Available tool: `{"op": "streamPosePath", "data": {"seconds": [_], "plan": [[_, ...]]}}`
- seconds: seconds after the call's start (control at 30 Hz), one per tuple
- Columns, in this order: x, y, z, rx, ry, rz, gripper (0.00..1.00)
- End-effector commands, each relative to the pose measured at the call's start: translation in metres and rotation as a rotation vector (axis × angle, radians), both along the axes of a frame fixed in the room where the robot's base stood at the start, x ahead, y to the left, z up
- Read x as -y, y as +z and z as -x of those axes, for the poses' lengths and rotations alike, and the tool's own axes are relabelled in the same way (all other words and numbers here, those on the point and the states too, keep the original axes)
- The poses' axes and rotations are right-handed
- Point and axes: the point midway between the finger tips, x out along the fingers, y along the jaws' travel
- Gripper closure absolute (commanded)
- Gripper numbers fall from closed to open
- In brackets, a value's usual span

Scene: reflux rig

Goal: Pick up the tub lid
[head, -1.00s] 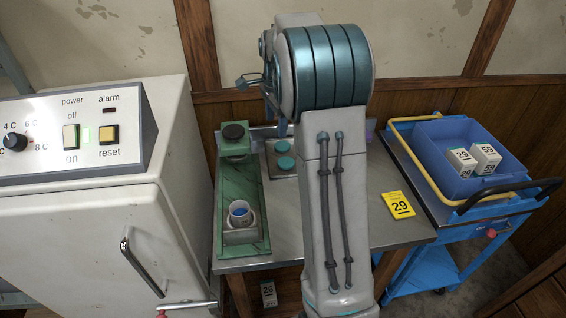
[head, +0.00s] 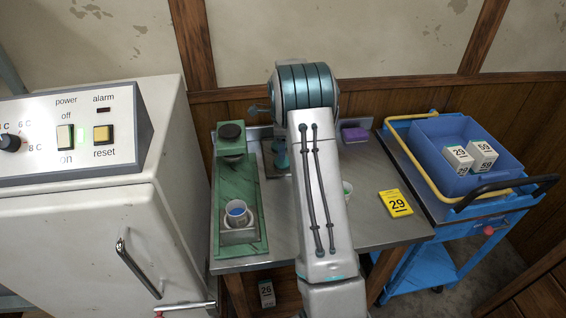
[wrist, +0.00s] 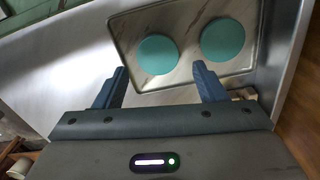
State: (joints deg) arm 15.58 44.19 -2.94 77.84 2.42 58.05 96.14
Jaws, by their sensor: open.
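Two flat, round teal lids lie side by side on a marbled tray (wrist: 190,88) in the wrist view: a left lid (wrist: 157,54) and a right lid (wrist: 222,39). Which one is the tub lid I cannot tell for sure. My gripper (wrist: 160,67) is open and empty, its two fingers apart and pointing toward the tray. The left lid shows between and just beyond the fingertips; the right lid is beyond the right finger. The gap in height is unclear. In the head view my arm hides most of the tray and my gripper.
A green stand (head: 228,185) holding a cup of blue contents (head: 237,211) is on the metal table's left. A blue bin (head: 430,150) holds numbered boxes on the cart.

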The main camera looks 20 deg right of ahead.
Motion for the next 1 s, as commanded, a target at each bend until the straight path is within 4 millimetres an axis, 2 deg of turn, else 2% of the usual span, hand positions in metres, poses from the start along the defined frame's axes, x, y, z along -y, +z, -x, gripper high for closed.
{"op": "streamPosePath", "data": {"seconds": [0.17,0.4,0.7,0.73,0.83,1.0], "plan": [[0.001,-0.015,0.003,-0.005,0.000,-0.002,0.35],[0.001,-0.049,0.005,-0.003,0.000,-0.001,0.35],[0.001,-0.054,0.004,0.001,0.001,0.000,0.35],[0.001,-0.054,0.004,0.001,0.001,0.000,0.41],[0.001,-0.054,0.004,0.001,0.001,0.000,0.68],[0.001,-0.054,0.004,0.001,0.001,0.000,0.68]]}}
